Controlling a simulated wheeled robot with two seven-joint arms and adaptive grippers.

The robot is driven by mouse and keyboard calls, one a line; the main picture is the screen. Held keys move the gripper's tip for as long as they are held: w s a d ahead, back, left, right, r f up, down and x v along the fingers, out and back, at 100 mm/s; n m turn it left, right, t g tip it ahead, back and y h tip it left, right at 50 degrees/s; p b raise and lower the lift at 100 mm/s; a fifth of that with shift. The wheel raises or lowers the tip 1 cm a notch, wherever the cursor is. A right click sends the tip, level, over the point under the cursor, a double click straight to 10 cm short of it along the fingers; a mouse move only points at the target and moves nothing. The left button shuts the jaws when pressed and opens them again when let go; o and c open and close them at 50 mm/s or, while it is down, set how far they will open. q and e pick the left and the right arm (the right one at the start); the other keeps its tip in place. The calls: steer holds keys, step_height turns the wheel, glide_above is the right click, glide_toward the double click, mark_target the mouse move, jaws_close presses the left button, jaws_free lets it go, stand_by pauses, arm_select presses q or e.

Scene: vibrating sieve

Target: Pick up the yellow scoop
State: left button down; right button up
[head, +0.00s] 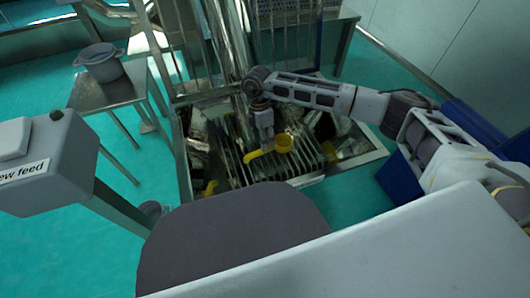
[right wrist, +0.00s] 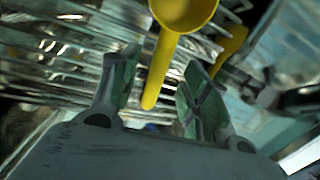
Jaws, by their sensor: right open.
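The yellow scoop (head: 282,143) lies on a slatted metal rack in the middle of the head view. Its round cup is to the right and its handle points left. In the right wrist view the scoop's handle (right wrist: 160,68) reaches down between the two fingers, with the cup at the top edge. My right gripper (head: 267,140) is right at the handle in the head view. Its fingers (right wrist: 157,100) stand apart on either side of the handle, with gaps visible. My left gripper is not in view.
The slatted rack (head: 238,174) sits within a metal frame. Another yellow part (head: 209,188) shows at its left. A side table (head: 108,92) with a grey pot (head: 101,62) stands at left. A grey box labelled "ew feed" (head: 45,165) is at near left. Green floor is open beyond.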

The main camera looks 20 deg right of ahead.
mark_target(268, 151)
steer(key=shift+f, duration=0.1)
stand_by(0.3)
steer(key=shift+s+d+f+b, duration=0.1)
steer(key=shift+s+f+b, duration=0.2)
steer(key=shift+f, duration=0.55)
steer(key=shift+s+a+f+b, duration=0.1)
steer(key=shift+f+b, duration=0.25)
steer(key=shift+f, duration=0.5)
steer(key=shift+s+d+f+b, duration=0.15)
steer(key=shift+f+b, duration=0.2)
steer(key=shift+f, duration=0.5)
jaws_close()
